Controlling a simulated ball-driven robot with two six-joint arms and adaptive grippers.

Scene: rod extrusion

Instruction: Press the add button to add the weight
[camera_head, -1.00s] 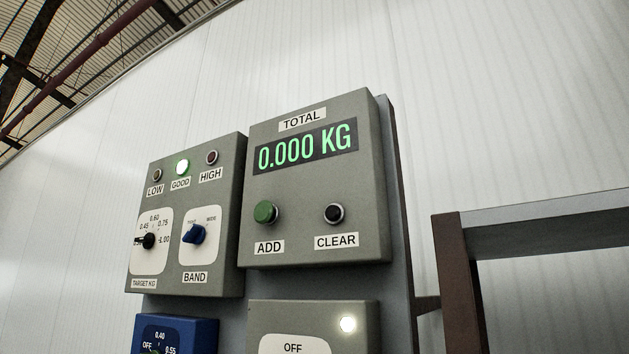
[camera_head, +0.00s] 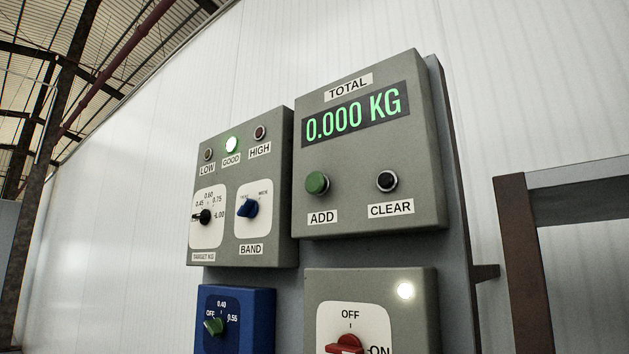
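The green ADD button (camera_head: 317,183) is on the lower left of the grey TOTAL box (camera_head: 425,140), above its ADD label. The green display (camera_head: 356,114) on that box reads 0.000 KG. The black CLEAR button (camera_head: 387,181) is to the right of the ADD button. Neither of my grippers is in view, and nothing touches the buttons.
Left of the TOTAL box is a grey box (camera_head: 280,165) with LOW, GOOD and HIGH lamps; GOOD is lit green. Below are a blue box (camera_head: 262,320) with a green knob and a grey box (camera_head: 423,315) with a red switch. A brown-grey frame (camera_head: 525,260) stands at right.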

